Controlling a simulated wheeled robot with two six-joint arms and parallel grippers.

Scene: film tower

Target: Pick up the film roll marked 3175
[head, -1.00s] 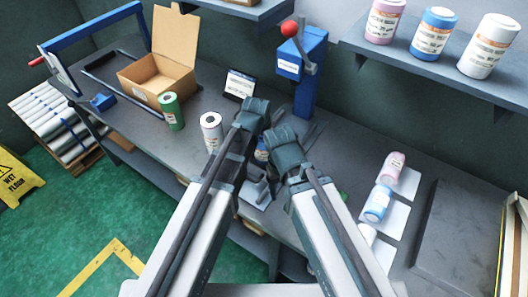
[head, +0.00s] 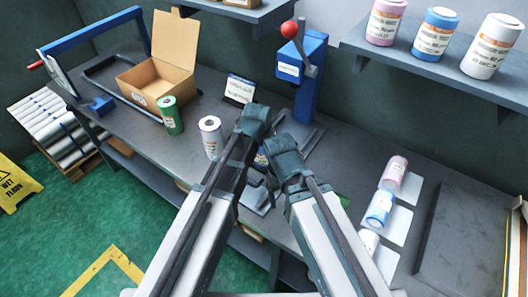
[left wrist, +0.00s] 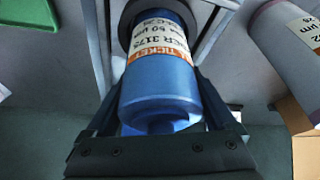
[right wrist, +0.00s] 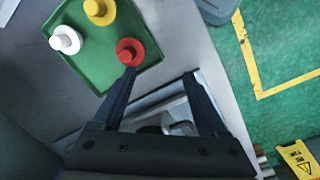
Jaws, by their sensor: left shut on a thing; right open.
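The film roll marked 3175 is blue with a white and orange label (left wrist: 160,88). In the left wrist view it lies between the fingers of my left gripper (left wrist: 158,75), which is shut on it. A dark ring surrounds its far end. In the head view only a small part of the roll (head: 261,160) shows between my arms, so I cannot tell whether it touches anything below. My left gripper (head: 255,120) hides its own fingertips there. My right gripper (right wrist: 160,74) is open and empty, above the bench beside a green tray.
The green tray (right wrist: 88,62) holds white, yellow and red knobbed pieces. A white roll (head: 211,138), a green roll (head: 170,115) and an open carton (head: 158,82) stand on the bench. A blue lever press (head: 302,75) stands behind. Pink, blue and white rolls lie right; others stand on the shelf.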

